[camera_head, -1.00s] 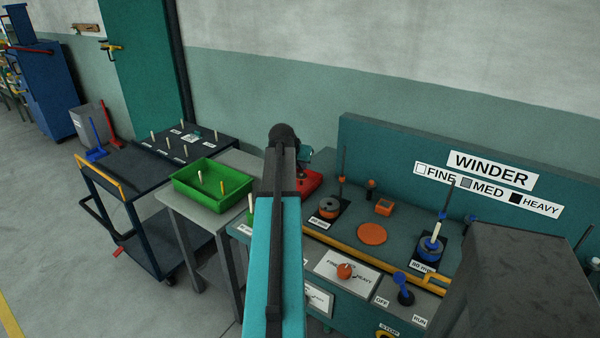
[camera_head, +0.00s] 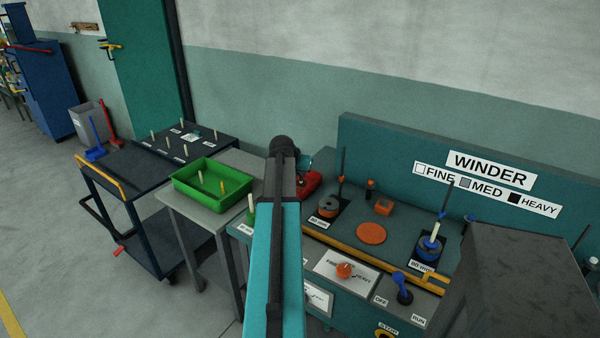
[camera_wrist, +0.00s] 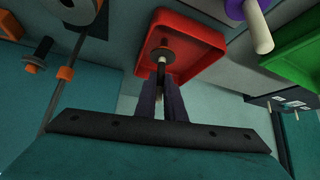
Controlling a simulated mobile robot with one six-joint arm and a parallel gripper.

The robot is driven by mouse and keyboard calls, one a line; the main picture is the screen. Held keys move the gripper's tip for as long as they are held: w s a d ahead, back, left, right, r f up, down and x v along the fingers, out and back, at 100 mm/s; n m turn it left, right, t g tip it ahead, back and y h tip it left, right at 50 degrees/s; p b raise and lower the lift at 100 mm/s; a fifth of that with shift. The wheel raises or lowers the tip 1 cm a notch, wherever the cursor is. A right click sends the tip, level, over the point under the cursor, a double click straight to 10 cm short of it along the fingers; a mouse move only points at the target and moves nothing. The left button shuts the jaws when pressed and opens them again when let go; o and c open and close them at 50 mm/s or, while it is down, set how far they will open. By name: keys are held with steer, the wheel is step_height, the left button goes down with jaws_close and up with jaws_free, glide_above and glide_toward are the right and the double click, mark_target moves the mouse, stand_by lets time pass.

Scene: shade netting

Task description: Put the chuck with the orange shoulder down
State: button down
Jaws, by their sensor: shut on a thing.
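My gripper (camera_wrist: 160,105) is shut on a slim dark chuck (camera_wrist: 161,68) in the wrist view. The chuck has a dark round flange, with a small bit of orange showing beyond it. It lies over the red tray (camera_wrist: 207,55); I cannot tell whether it touches the tray floor. In the head view the red tray (camera_head: 311,183) shows only partly, beside my arm. My gripper and the chuck are hidden there behind my arm.
The winder bench (camera_head: 345,225) right of the tray carries an orange disc (camera_head: 371,233), a small orange box (camera_head: 383,207), spools and upright rods. A green bin (camera_head: 240,185) with pale pegs stands on a grey table to the left. A dark trolley (camera_head: 125,165) stands beyond.

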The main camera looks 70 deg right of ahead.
steer(key=shift+f, duration=0.15)
steer(key=c, duration=1.8)
jaws_free()
steer(key=shift+c, duration=0.2)
steer(key=shift+r, duration=0.25)
steer(key=b+v, duration=0.1)
steer(key=v, duration=1.1)
